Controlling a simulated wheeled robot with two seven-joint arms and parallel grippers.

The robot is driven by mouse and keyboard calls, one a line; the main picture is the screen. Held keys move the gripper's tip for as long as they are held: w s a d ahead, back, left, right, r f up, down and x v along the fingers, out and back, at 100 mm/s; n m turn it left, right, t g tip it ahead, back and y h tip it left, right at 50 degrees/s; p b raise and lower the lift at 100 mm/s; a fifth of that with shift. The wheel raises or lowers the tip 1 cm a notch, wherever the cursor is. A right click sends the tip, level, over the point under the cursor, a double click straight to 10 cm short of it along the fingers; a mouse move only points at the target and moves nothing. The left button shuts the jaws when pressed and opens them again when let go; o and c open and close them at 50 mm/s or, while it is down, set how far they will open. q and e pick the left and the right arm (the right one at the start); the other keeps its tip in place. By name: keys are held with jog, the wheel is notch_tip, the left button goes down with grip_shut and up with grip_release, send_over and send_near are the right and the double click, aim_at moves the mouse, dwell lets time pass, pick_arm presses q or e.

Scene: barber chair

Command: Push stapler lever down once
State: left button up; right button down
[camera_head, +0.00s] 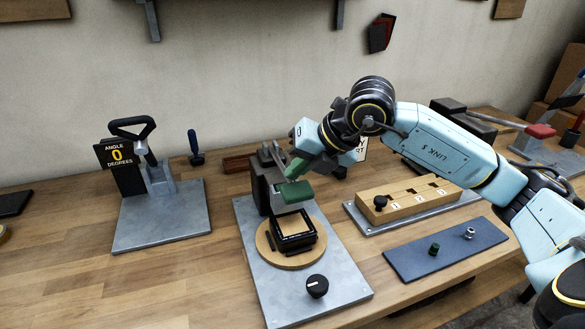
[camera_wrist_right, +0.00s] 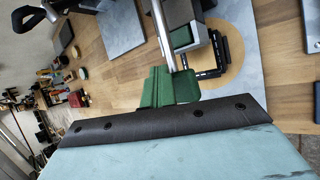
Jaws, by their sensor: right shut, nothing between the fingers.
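The stapler-like press stands on a grey base plate (camera_head: 330,277) in the middle of the bench. It has a dark upright body (camera_head: 262,188) and a green block (camera_head: 292,191) at its front. A metal lever bar (camera_head: 277,154) rises at its top; the bar (camera_wrist_right: 162,32) also shows in the right wrist view, running to my fingers. My right gripper (camera_head: 294,170) has green fingers, shut and empty, just above the green block beside the bar. The fingers (camera_wrist_right: 167,84) partly hide the bar's end; I cannot tell whether they touch it. My left gripper is out of view.
A round wooden disc (camera_head: 277,258) with a black square frame (camera_head: 292,234) lies in front of the press. A lever stand (camera_head: 160,225) is at left. A wooden block with slots (camera_head: 420,203) and a dark plate (camera_head: 455,258) lie at right. The front left bench is clear.

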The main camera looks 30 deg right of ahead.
jog(key=shift+w+r+p, duration=0.15)
jog(key=shift+r+p, duration=0.6)
jog(key=shift+r, duration=0.25)
jog(key=shift+w+r+p, duration=0.1)
jog(key=shift+r+p, duration=0.6)
jog(key=shift+r, duration=0.25)
jog(key=r+p, duration=0.2)
jog(key=r, duration=0.1)
jog(key=r+p, duration=0.1)
jog(key=r, duration=0.1)
jog(key=shift+w+d+p, duration=0.15)
jog(key=shift+w+p, duration=0.25)
